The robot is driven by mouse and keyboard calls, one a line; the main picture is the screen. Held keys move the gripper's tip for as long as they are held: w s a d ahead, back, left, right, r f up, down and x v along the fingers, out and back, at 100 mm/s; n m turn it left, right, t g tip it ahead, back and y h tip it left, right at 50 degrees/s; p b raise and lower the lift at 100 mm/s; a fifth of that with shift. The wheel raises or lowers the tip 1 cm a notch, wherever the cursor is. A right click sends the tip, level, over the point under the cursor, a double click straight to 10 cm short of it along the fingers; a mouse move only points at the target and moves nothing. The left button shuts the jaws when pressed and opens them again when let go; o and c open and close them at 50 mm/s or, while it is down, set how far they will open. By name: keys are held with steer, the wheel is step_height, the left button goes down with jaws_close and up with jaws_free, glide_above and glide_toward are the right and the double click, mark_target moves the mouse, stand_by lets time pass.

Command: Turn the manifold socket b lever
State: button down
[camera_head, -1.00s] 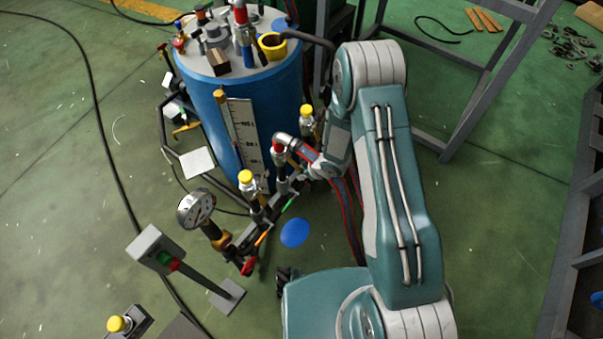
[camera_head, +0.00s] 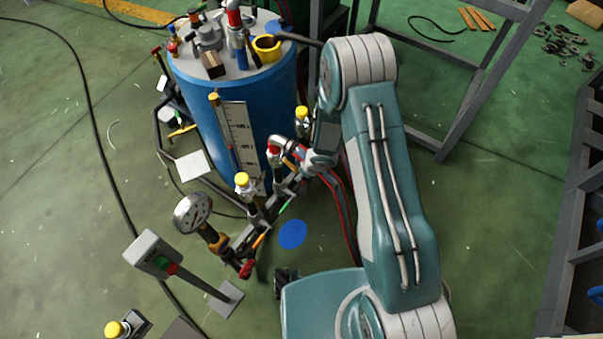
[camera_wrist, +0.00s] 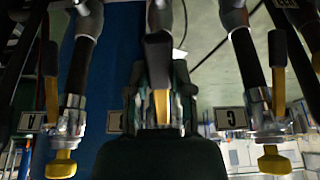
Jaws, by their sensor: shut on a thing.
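The socket b lever (camera_wrist: 161,106) is a yellow handle in the middle of the wrist view. My gripper (camera_wrist: 160,98) is around it, its dark fingers shut on it. The socket b label (camera_wrist: 115,122) is partly hidden by my gripper. Labelled sockets with their own yellow levers stand on either side, the C lever (camera_wrist: 278,85) on the right and another lever (camera_wrist: 51,88) on the left. In the head view the manifold (camera_head: 255,228) runs diagonally beside the blue tank. My gripper reaches its middle socket there, but the fingers are too small and covered to make out.
The blue tank (camera_head: 205,110) stands close behind the manifold. A pressure gauge (camera_head: 192,212) and a grey switch post (camera_head: 155,255) stand to the left. Red and dark hoses hang beside my wrist. A grey metal frame (camera_head: 465,100) stands at the right; green floor lies between.

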steer(key=shift+c, duration=2.4)
jaws_free()
steer(key=shift+w+r, duration=0.1)
steer(key=shift+w, duration=0.1)
steer(key=shift+a, duration=0.1)
steer(key=shift+s, duration=0.1)
steer(key=v, duration=1.1)
steer(key=shift+r, duration=0.35)
